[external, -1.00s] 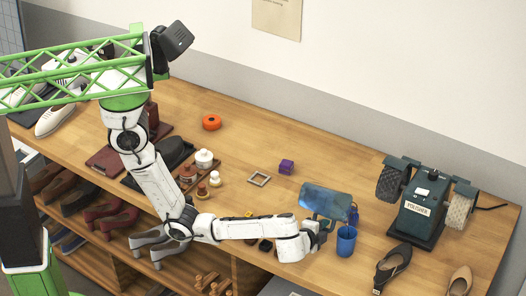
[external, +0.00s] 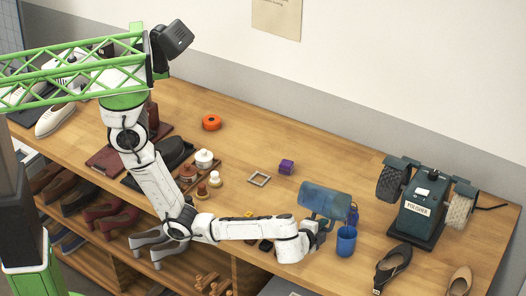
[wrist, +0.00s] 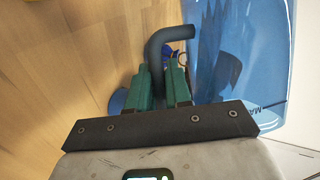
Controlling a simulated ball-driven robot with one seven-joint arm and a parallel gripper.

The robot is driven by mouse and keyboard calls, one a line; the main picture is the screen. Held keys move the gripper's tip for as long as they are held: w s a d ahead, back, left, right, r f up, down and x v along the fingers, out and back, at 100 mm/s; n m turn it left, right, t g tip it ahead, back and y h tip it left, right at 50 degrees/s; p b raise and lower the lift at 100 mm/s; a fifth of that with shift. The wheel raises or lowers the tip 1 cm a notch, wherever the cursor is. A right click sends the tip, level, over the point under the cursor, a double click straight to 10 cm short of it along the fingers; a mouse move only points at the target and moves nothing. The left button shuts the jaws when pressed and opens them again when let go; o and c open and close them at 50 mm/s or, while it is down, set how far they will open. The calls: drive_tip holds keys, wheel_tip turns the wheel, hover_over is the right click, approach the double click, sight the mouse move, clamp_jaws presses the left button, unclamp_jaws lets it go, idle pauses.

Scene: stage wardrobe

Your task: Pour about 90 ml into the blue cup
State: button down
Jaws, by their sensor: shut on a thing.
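A translucent blue jug (external: 323,199) lies tipped nearly on its side in the air, its right end near the blue cup. My gripper (wrist: 162,88) is shut on the jug's dark handle (wrist: 172,36); the jug's blue wall (wrist: 240,55) fills the right of the wrist view. The blue cup (external: 346,242) stands upright on the bench, just below and right of the jug. Its inside and any liquid level cannot be made out. I cannot see a stream clearly. A small dark blue item (external: 353,214) shows behind the cup, by the jug's right end.
A green polisher (external: 420,208) with two wheels stands right of the cup. A dark shoe (external: 392,265) and a tan shoe (external: 460,281) lie in front of it.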

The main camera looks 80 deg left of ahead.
sight(323, 209)
drive_tip(key=shift+f, duration=0.1)
drive_tip(key=r+p, duration=0.1)
drive_tip(key=r+n+h+p, duration=0.1)
drive_tip(key=r, duration=0.1)
drive_tip(key=d+r+n, duration=0.1)
drive_tip(key=r, duration=0.1)
drive_tip(key=shift+w+h+p, duration=0.3)
drive_tip(key=shift+h+p, duration=0.1)
drive_tip(key=shift+w+d+r+n+t+h+b, duration=0.1)
drive_tip(key=shift+w+d+n+t+h+b, duration=0.2)
drive_tip(key=shift+d+n+t+h+b, duration=0.25)
drive_tip(key=shift+n+h, duration=0.25)
drive_tip(key=shift+w, duration=0.1)
idle(0.8)
